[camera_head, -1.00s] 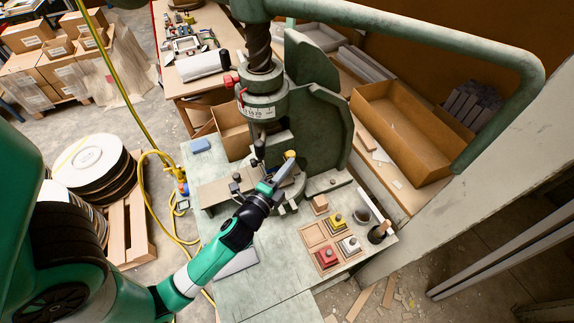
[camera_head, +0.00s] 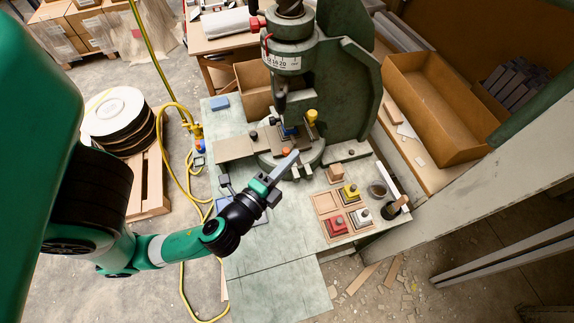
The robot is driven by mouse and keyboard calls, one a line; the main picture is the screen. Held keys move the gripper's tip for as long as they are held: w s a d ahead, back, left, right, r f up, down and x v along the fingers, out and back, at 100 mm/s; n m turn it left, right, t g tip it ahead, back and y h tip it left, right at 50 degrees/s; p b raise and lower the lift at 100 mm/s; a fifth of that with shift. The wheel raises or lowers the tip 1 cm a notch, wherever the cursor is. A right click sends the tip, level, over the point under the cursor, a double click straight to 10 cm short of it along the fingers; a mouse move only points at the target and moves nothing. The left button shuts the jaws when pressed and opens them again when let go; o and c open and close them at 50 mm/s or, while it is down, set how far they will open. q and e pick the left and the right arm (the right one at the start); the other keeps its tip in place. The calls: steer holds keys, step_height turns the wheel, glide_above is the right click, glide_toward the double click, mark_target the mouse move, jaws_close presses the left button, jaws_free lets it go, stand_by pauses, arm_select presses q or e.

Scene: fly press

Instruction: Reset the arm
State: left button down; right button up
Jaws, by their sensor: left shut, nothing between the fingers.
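My left arm, green and black, comes in from the left. Its gripper (camera_head: 288,163) is shut and empty, over the table in front of the press base. The green fly press (camera_head: 345,80) stands at the back of the pale green table (camera_head: 270,290), with its ram above a small blue piece (camera_head: 290,131) on the bed. An orange knob and a yellow knob (camera_head: 312,117) show by the bed. My right gripper does not show.
A wooden tray (camera_head: 322,204) with red, yellow and white knobbed blocks lies right of the gripper, beside a cup (camera_head: 377,190). A yellow hose (camera_head: 187,240) runs along the table's left. The front of the table is clear.

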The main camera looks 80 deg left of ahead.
arm_select(q)
steer(key=shift+s+d+r, duration=0.1)
steer(key=shift+s+d, duration=0.25)
steer(key=shift+s, duration=0.2)
steer(key=shift+w, duration=0.1)
